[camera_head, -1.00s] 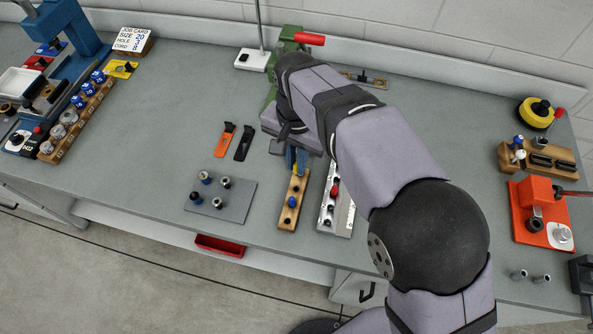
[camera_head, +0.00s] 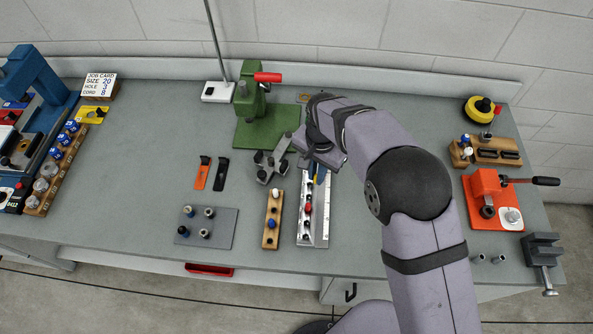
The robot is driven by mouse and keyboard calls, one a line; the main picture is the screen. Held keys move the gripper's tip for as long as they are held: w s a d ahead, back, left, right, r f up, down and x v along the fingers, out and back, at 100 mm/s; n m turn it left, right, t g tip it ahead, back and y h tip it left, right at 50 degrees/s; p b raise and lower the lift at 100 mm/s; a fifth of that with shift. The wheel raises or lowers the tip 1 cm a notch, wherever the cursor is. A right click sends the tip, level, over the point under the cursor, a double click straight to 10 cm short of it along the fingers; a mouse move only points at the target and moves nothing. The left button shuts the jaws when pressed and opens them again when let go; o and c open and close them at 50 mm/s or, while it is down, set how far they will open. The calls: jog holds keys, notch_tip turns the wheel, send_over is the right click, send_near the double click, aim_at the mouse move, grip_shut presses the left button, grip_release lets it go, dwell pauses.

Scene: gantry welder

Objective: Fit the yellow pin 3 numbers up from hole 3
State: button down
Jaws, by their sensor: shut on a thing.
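My gripper (camera_head: 315,168) is over the far end of the pale metal strip (camera_head: 322,228), its jaws partly hidden by my wrist. A small bit of yellow, taken as the yellow pin (camera_head: 317,174), shows at the jaws, which are shut on it. Whether its tip touches the strip cannot be told. The strip carries a red-headed pin (camera_head: 307,208) near its middle and dark and pale spots along its left side. Hole numbers are too small to read. The wooden block (camera_head: 271,227) left of the strip has a white-topped pin (camera_head: 275,193) at its far end.
A green press (camera_head: 252,100) with a red handle stands behind. A grey plate (camera_head: 222,237) with several posts and orange and black tools (camera_head: 202,172) lie left. The job card (camera_head: 99,86) reads size 20, hole 3, cord 8. An orange device (camera_head: 487,185) stands right.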

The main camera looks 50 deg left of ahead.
jog(key=w+a, duration=0.2)
jog(key=shift+a+m, duration=0.35)
jog(key=shift+m, duration=0.05)
jog(key=shift+w+a+r+m, duration=0.25)
jog(key=shift+a+r+m, duration=0.25)
jog(key=shift+a+r, duration=0.15)
jog(key=shift+w+a+r+m, duration=0.25)
jog(key=shift+a+r+m, duration=0.25)
jog(key=shift+a+r, duration=0.1)
jog(key=shift+f+b, duration=0.15)
jog(key=shift+b, duration=0.15)
jog(key=shift+f+b, duration=1.6)
jog(key=shift+f, duration=1)
jog(key=shift+f+b, duration=0.75)
jog(key=shift+f, duration=0.4)
jog(key=c, duration=1.7)
grip_release()
